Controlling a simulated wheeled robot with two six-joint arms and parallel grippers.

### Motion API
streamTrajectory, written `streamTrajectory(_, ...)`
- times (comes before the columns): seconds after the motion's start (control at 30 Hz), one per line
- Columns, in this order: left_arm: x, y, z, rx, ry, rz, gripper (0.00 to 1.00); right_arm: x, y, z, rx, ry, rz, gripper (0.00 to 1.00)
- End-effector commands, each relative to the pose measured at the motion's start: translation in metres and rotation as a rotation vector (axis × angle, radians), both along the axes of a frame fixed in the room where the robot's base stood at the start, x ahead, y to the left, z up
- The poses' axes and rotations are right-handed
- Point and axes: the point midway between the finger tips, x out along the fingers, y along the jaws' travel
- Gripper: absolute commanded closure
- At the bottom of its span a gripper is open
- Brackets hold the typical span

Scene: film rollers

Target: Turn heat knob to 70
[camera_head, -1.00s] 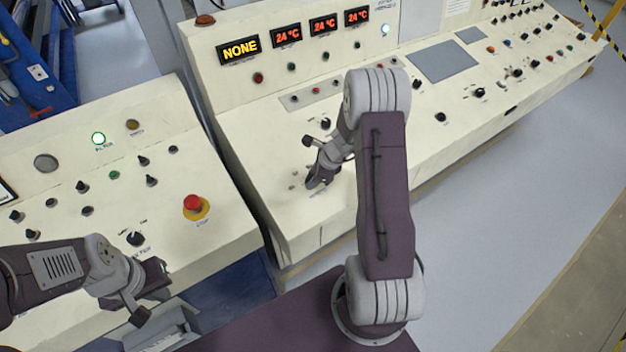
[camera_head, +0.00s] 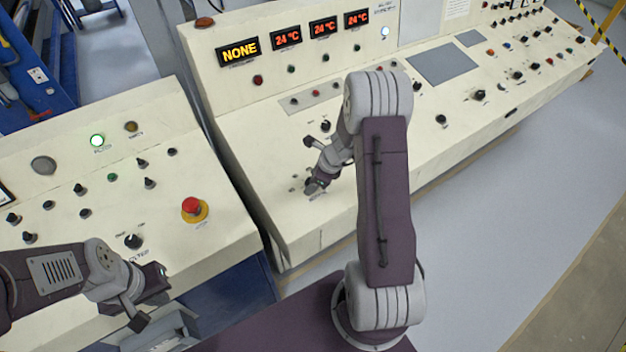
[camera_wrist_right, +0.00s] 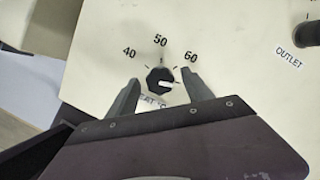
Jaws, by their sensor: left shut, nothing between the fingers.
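The heat knob (camera_wrist_right: 160,80) is a black dial in the right wrist view, with 40, 50 and 60 printed around it. Its white mark points right, below the 60. No 70 is visible, and its label is partly hidden by my gripper. My right gripper (camera_wrist_right: 160,77) is open, with a finger on each side of the knob and a gap to both. In the head view my right gripper (camera_head: 314,187) is low over the front left part of the main console and hides the knob. My left gripper (camera_head: 157,283) is shut and empty by the left console's front edge.
The main console (camera_head: 270,215) has a display reading NONE (camera_head: 239,50) and several reading 24 °C. The left console (camera_head: 215,245) carries a red stop button (camera_head: 192,205) and several knobs. An OUTLET knob (camera_wrist_right: 307,33) is at the wrist view's upper right.

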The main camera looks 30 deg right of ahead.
Motion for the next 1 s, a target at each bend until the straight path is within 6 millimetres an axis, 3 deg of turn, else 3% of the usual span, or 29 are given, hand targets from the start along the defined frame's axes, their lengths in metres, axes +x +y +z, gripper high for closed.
streamTrajectory(0.27,0.0,0.0,0.001,0.0,0.0,0.0,1.0,0.0,0.0,0.001,0.001,0.0,0.002,0.41)
streamTrajectory(0.7,0.0,0.0,0.026,0.0,0.0,0.0,1.0,-0.03,-0.014,0.075,0.0,-0.002,0.001,0.41)
streamTrajectory(1.0,0.0,0.0,0.027,0.0,0.0,0.0,1.0,-0.035,-0.016,0.082,0.0,0.001,0.001,0.41)
